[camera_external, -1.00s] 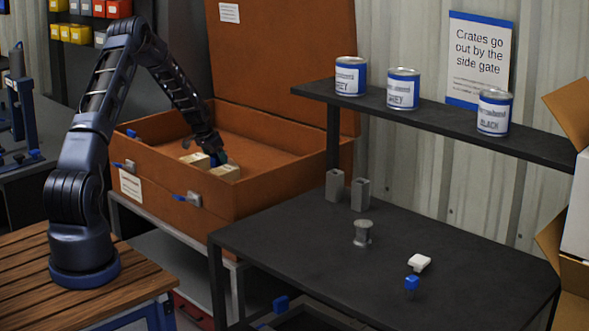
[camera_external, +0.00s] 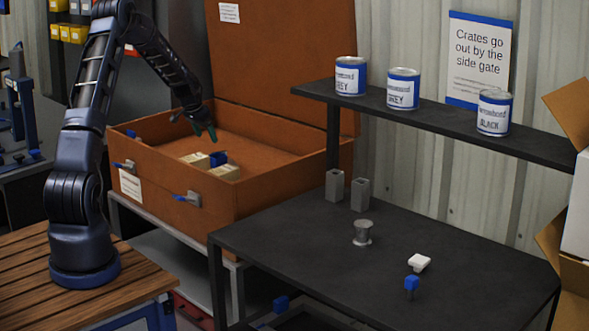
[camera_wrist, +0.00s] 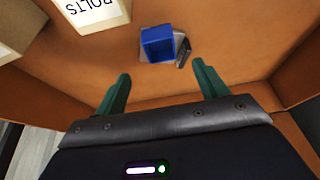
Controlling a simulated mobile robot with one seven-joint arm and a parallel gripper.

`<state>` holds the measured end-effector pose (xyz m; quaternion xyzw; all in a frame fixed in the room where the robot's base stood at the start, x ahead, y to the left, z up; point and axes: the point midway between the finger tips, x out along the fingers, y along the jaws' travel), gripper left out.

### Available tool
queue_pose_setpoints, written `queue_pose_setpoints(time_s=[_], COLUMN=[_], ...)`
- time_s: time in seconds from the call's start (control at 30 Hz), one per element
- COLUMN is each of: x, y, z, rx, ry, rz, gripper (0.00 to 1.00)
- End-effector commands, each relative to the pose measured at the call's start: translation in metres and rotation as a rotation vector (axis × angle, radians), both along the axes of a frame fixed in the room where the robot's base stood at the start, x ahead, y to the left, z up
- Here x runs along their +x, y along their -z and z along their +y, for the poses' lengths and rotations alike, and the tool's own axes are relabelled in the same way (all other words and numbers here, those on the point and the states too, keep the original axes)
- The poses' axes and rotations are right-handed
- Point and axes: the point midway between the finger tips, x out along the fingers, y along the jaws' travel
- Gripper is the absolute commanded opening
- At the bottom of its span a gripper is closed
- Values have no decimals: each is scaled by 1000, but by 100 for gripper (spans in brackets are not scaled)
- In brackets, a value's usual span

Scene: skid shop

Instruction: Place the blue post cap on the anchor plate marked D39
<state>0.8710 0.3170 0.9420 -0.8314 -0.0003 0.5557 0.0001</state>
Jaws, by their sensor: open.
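A blue square cap with a hollow middle (camera_wrist: 158,43) is in the orange case (camera_external: 262,195). In the external view the blue cap (camera_external: 219,158) shows by the pale boxes. In the wrist view it sits over a grey piece (camera_wrist: 181,46), partly hidden beneath it; I cannot tell whether this is an anchor plate. No D39 mark is readable. My gripper (camera_external: 203,133) is open and empty, raised above the case floor. In the wrist view its green fingers (camera_wrist: 161,70) are apart, with the cap beyond their tips.
Pale boxes, one lettered BOLTS (camera_wrist: 92,12), lie beside the cap. Case walls and a raised lid (camera_external: 280,60) bound the space. The dark table (camera_external: 310,245) holds grey posts, a spool-shaped piece (camera_external: 362,233), a white piece (camera_external: 419,262) and another blue-topped piece (camera_external: 411,283).

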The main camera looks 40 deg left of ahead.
Motion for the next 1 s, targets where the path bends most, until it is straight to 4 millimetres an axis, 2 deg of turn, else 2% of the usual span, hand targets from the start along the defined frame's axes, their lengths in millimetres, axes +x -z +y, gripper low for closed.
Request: queue_pose_setpoints(time_s=[0.3,0.43,0.67,0.87,1.0], x=[-3,-5,-26,-57,-85], y=[-10,-26,-94,-151,-186], z=[-2,-16,-78,-136,-174], rx=[0,5,25,40,49], ry=[1,8,29,40,43], rz=[0,1,13,24,28], gripper=[72,72,72,72,72])
